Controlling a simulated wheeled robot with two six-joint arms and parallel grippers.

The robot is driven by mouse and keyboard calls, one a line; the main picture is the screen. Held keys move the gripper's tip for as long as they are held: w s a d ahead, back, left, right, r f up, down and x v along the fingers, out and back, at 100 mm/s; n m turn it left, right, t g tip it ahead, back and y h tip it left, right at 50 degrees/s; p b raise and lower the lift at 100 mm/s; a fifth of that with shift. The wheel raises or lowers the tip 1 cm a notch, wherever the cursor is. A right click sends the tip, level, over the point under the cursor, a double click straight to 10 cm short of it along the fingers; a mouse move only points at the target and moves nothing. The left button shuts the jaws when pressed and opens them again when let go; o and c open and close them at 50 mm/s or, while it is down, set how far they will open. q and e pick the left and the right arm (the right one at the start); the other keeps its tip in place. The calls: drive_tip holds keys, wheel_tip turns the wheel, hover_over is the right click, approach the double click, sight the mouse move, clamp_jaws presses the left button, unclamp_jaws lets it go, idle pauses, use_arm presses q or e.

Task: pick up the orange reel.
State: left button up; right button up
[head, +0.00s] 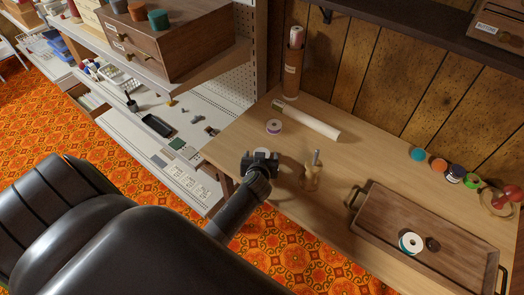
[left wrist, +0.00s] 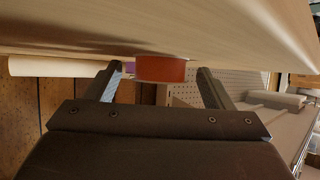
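An orange-red reel (left wrist: 160,69) shows in the left wrist view, standing on the wooden table (left wrist: 220,25), which appears upside down there. My left gripper (head: 261,161) is open at the table's near left edge. Its two fingers lie on either side of the reel, with a visible gap on both sides. In the head view only a pale round top (head: 262,154) shows between the fingers; the gripper hides the rest. Another orange reel (head: 438,165) stands in the row at the back right. My right gripper is in neither view.
A purple-and-white reel (head: 273,127) stands just behind my left gripper, with a white roll (head: 309,122) beyond. A wooden stand with a metal pin (head: 312,175) is close on the right. A wooden tray (head: 385,225) lies further right. Shelving (head: 150,110) adjoins the table's left.

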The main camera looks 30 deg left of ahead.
use_arm(q)
drive_tip(key=c, duration=0.7)
drive_tip(key=shift+c, duration=1.4)
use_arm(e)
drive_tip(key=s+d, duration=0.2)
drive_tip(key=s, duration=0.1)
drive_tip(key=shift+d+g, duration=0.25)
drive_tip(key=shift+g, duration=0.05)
